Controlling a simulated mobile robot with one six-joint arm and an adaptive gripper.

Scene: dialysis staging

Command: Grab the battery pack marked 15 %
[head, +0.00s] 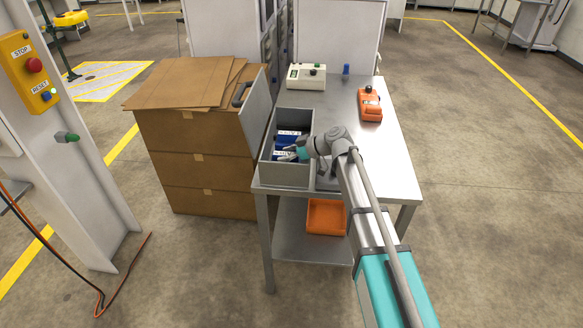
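Blue battery packs with white labels lie inside an open grey case (285,175) at the left side of the metal table. One pack (290,137) is toward the back, and another blue pack (283,158) shows nearer the front, partly covered by my gripper. The label marks are too small to read for certain, so I cannot tell which is marked 15 %. My gripper (287,154) reaches into the case from the right, over the nearer pack. Its fingers are too small to show whether they are open, shut or touching the pack.
The case's raised lid (255,110) stands on its left beside stacked cardboard boxes (190,140). A cream device (306,77) and an orange device (370,103) stand on the metal table (395,165). An orange tray (326,216) is on the lower shelf.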

